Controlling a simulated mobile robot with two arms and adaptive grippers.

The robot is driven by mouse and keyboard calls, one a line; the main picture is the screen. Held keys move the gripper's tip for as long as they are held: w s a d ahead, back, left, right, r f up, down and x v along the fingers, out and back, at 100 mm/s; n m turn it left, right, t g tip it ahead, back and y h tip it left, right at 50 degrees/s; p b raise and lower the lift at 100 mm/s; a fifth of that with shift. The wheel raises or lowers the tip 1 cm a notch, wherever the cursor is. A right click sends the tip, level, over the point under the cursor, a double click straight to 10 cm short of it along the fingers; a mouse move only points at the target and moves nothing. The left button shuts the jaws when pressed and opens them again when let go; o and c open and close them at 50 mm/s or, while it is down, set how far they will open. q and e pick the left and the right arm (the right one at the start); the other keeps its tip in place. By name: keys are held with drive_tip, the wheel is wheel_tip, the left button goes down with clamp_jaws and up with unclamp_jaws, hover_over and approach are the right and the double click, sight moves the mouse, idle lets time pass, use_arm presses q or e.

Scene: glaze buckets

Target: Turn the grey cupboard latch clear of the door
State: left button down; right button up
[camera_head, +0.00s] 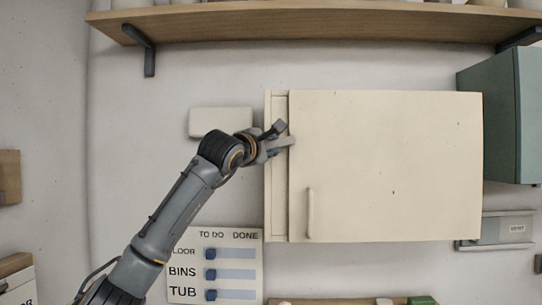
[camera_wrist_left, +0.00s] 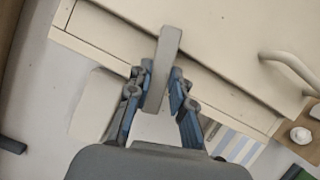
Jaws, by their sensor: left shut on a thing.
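The grey cupboard latch (camera_head: 284,144) is a short flat bar at the left edge of the cream cupboard door (camera_head: 390,160). It lies roughly level in the head view, its tip just overlapping the door's edge. In the left wrist view the latch (camera_wrist_left: 167,55) sticks out from between the fingers, its far end over the door (camera_wrist_left: 220,35). My left gripper (camera_head: 270,137) is shut on the latch; its blue-lined fingers (camera_wrist_left: 158,95) stand on both sides of it. The latch's pivot is hidden. My right gripper is not in view.
The door has a vertical handle (camera_head: 310,212) low on its left. A cream box (camera_head: 220,121) is on the wall behind my left wrist. A TO DO/DONE board (camera_head: 233,262) hangs below. A wooden shelf (camera_head: 300,24) runs above, and a green cabinet (camera_head: 488,120) stands right.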

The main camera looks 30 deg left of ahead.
use_arm(q)
drive_tip(key=n+y+b, duration=0.2)
drive_tip(key=n+b, duration=0.3)
drive_tip(key=b, duration=0.1)
drive_tip(key=f+n+t+y+b, duration=0.1)
drive_tip(key=n+y+b, duration=0.1)
drive_tip(key=n+b, duration=0.3)
drive_tip(key=n+y+b, duration=0.2)
drive_tip(key=n+b, duration=0.3)
drive_tip(key=b, duration=0.3)
drive_tip(key=shift+w+d+f+n+y, duration=0.15)
drive_tip(key=shift+d+n+y, duration=0.15)
drive_tip(key=shift+n+y, duration=0.1)
drive_tip(key=shift+d+r+n+g+y+b, duration=0.15)
drive_tip(key=shift+n+y+b, duration=0.35)
drive_tip(key=shift+n, duration=0.55)
drive_tip(key=shift+a+r+n+g+y+b, duration=0.15)
drive_tip(key=shift+n+y+b, duration=0.35)
drive_tip(key=shift+n, duration=0.55)
drive_tip(key=shift+d, duration=0.1)
drive_tip(key=c, duration=1.2)
unclamp_jaws()
drive_tip(key=shift+w, duration=0.1)
drive_tip(key=v, duration=1.2)
